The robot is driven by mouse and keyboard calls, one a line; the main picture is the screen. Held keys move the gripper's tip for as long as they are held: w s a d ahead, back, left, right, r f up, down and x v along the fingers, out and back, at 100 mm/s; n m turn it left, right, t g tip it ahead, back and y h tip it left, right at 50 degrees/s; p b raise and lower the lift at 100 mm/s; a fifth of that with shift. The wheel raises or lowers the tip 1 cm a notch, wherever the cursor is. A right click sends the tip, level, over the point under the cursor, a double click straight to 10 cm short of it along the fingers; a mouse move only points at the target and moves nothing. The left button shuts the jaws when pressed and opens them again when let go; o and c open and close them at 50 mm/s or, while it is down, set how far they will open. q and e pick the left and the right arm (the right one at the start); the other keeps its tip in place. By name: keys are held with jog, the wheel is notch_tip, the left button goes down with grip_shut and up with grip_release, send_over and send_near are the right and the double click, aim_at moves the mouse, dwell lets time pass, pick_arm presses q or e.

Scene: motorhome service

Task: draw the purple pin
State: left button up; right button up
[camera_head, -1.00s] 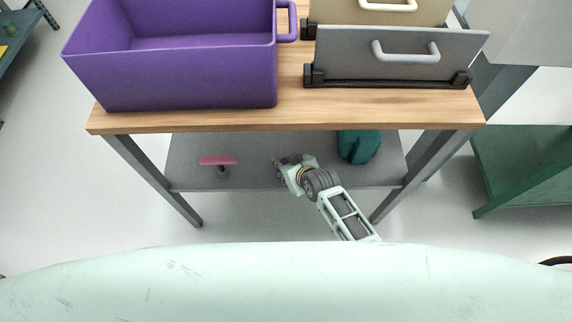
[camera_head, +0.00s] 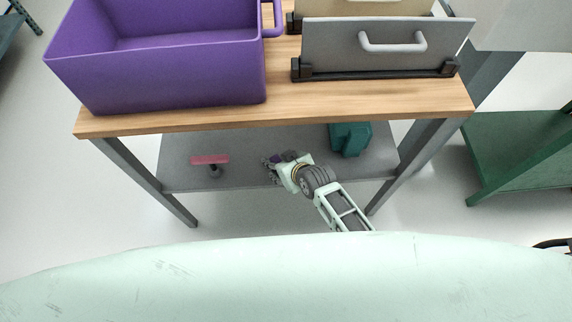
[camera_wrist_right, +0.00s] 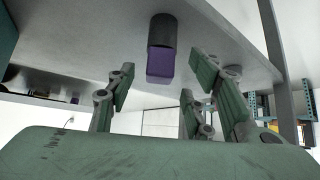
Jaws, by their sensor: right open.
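The purple pin (camera_wrist_right: 160,66) shows in the right wrist view as a purple block sticking out of a dark round sleeve at the grey shelf. In the head view a small purple patch (camera_head: 289,156) shows beside my right gripper (camera_head: 269,170), partly hidden by it. My right gripper also shows in the right wrist view (camera_wrist_right: 155,85). Its fingers are open, spread to the left and right of the pin, with nothing between them gripped. Whether a finger touches the pin I cannot tell. My left gripper is not in view.
The gripper is at the lower shelf (camera_head: 240,179) under the wooden tabletop (camera_head: 200,120). A pink-topped piece (camera_head: 209,160) is on that shelf at left, a teal object (camera_head: 350,138) at right. A purple bin (camera_head: 160,75) and a grey handled panel (camera_head: 385,48) are above.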

jog(key=v, duration=0.6)
jog(key=shift+s, duration=0.2)
jog(key=shift+d+r, duration=0.15)
jog(key=s+d+f+m+g+h+p, duration=0.1)
jog(key=s+d+f+g, duration=0.1)
jog(key=s+d+f, duration=0.45)
jog(key=s+d+f+m+g+h+p, duration=0.15)
jog(key=s+d+f, duration=0.25)
jog(key=s+f, duration=0.55)
jog(key=s+d+f+g, duration=0.1)
jog(key=s+d+f, duration=0.2)
jog(key=s, duration=0.4)
jog(key=s+d+f+g+h, duration=0.1)
jog(key=s+d+f, duration=0.2)
jog(key=s+f, duration=0.2)
jog(key=s+d+f+m+g+p, duration=0.1)
jog(key=s+d+f, duration=0.2)
jog(key=s, duration=0.8)
jog(key=shift+f+h, duration=0.35)
jog(key=shift+f, duration=0.1)
